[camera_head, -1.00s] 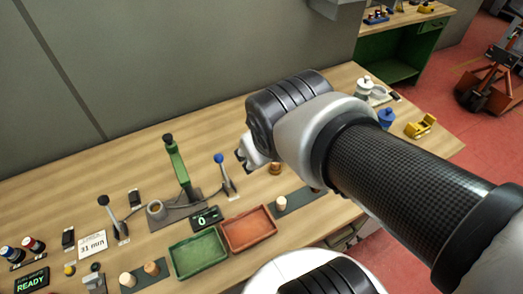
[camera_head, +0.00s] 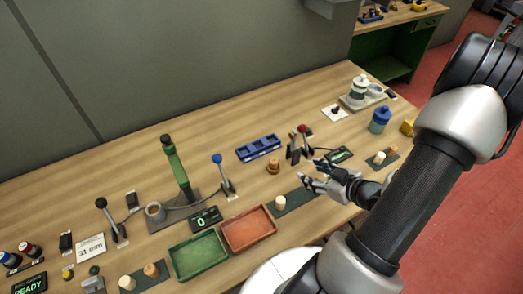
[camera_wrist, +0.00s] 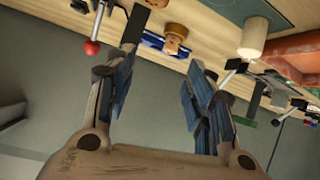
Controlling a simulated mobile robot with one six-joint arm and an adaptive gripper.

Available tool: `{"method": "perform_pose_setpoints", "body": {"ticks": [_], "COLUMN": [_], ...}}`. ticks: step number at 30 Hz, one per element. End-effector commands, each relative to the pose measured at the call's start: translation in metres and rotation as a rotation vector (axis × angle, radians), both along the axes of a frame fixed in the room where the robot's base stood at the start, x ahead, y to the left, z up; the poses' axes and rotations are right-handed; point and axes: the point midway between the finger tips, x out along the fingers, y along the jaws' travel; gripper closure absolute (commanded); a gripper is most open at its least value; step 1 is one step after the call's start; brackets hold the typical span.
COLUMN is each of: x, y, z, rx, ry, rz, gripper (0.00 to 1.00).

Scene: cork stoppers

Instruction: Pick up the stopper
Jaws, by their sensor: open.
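Several stoppers stand on the bench. A brown cork stopper (camera_head: 273,166) stands in front of the blue tray, and it also shows in the wrist view (camera_wrist: 176,40). A cream stopper (camera_head: 281,202) stands on a dark mat right of the red tray, and in the wrist view (camera_wrist: 252,38) it is at upper right. A cream one (camera_head: 127,281) and a brown one (camera_head: 151,269) stand at lower left. My gripper (camera_head: 312,174) is open and empty, right of the brown and middle cream stoppers; its fingers (camera_wrist: 162,72) fill the wrist view's middle.
A red-knobbed lever (camera_head: 303,130) stands close to my gripper. A blue tray (camera_head: 258,148) lies behind the brown stopper. Red (camera_head: 248,231) and green (camera_head: 198,256) trays lie in front. A green-handled press (camera_head: 176,168) and a blue-knobbed lever (camera_head: 218,160) stand at left.

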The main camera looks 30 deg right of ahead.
Motion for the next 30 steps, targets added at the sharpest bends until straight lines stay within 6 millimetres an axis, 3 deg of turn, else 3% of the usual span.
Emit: {"method": "perform_pose_setpoints", "body": {"ticks": [3,8,24,30], "x": [-0.017,-0.020,0.075,0.089], "y": [0.010,0.017,0.027,0.028], "z": [-0.006,-0.006,-0.047,-0.051], "rx": [0.102,0.150,0.149,0.149], "ry": [-0.096,-0.157,-0.158,-0.158], "rz": [-0.031,-0.038,-0.034,-0.040], "gripper": [0.51,0.51,0.51,0.51]}}
